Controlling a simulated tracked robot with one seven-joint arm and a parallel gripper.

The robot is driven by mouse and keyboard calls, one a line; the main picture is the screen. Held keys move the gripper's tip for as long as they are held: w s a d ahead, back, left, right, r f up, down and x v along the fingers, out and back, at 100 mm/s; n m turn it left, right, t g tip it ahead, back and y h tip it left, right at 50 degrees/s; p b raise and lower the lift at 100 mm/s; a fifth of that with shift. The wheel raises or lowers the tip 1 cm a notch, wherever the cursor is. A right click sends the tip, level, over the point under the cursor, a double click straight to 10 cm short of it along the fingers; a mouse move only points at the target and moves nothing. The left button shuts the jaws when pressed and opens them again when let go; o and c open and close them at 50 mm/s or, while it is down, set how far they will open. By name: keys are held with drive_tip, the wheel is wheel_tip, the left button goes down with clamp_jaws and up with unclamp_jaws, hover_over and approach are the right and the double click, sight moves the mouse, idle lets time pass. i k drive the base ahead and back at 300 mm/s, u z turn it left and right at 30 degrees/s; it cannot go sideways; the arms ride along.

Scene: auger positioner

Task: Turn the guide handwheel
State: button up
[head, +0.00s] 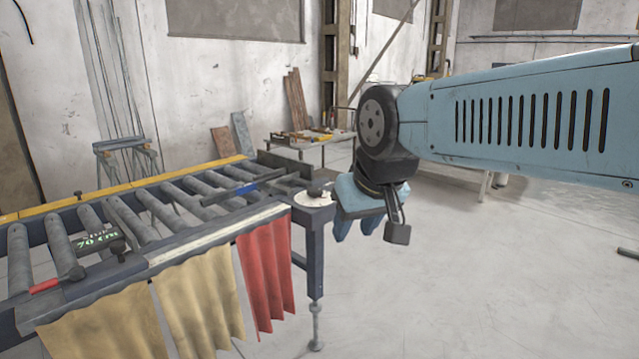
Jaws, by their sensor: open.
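A pale round disc (311,200) with a dark knob or handle on top sits at the right end of the roller table; it looks like the guide handwheel, though it is small and I cannot be sure. My gripper (357,229) hangs just to the right of the disc in the picture, with its blue fingers pointing down. It is open, with nothing seen between the fingers. My wrist and gripper stand close to the disc's right edge, and I cannot tell whether they touch it.
The roller table (190,248) fills the left, with a yellow rail (120,189) behind. A blue-handled bar (243,187) and a red-handled tool (45,286) lie on it. Tan cloths (197,305) and a red cloth (265,277) hang in front.

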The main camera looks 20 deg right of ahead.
sight(314, 192)
drive_tip(key=z, duration=0.2)
drive_tip(key=i, duration=0.85)
drive_tip(key=u, duration=0.45)
